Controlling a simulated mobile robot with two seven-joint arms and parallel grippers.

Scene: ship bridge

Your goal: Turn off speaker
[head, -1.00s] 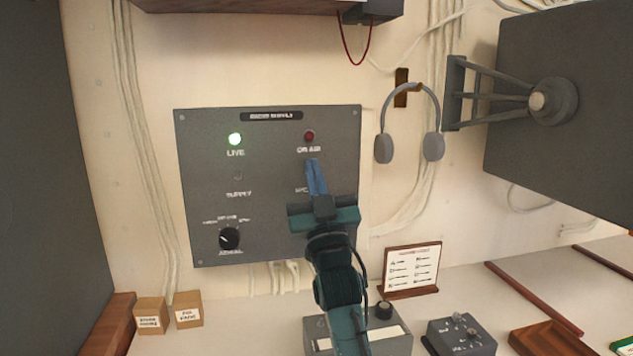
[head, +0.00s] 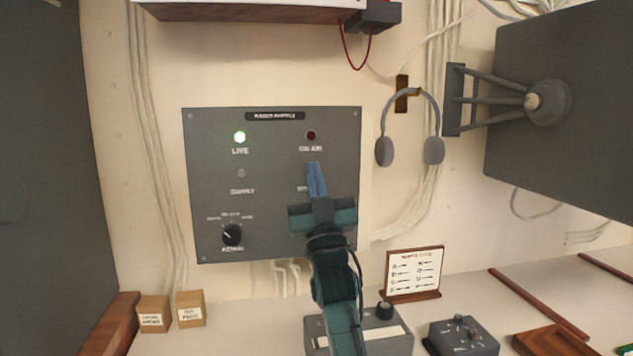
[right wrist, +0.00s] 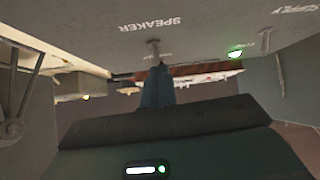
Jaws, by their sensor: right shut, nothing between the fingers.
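A grey wall panel (head: 275,180) carries a lit green LIVE lamp (head: 240,137), a dark red ON AIR lamp (head: 311,135), a SUPPLY switch (head: 241,173) and a rotary knob (head: 232,235). In the right wrist view the SPEAKER label (right wrist: 150,25) is upside down, with a small toggle lever (right wrist: 154,48) by it. My right gripper (head: 314,166) is shut and empty in front of the panel, covering the speaker toggle in the head view. Its blue fingertips (right wrist: 159,70) are right by the toggle lever; whether they touch it I cannot tell. My left gripper is out of view.
A headset (head: 434,150) hangs on the wall to the right of the panel. Below are a framed code card (head: 414,272), a grey box with knobs (head: 463,337) and two small cartons (head: 190,308). A dark screen on a bracket (head: 560,110) juts out at the right.

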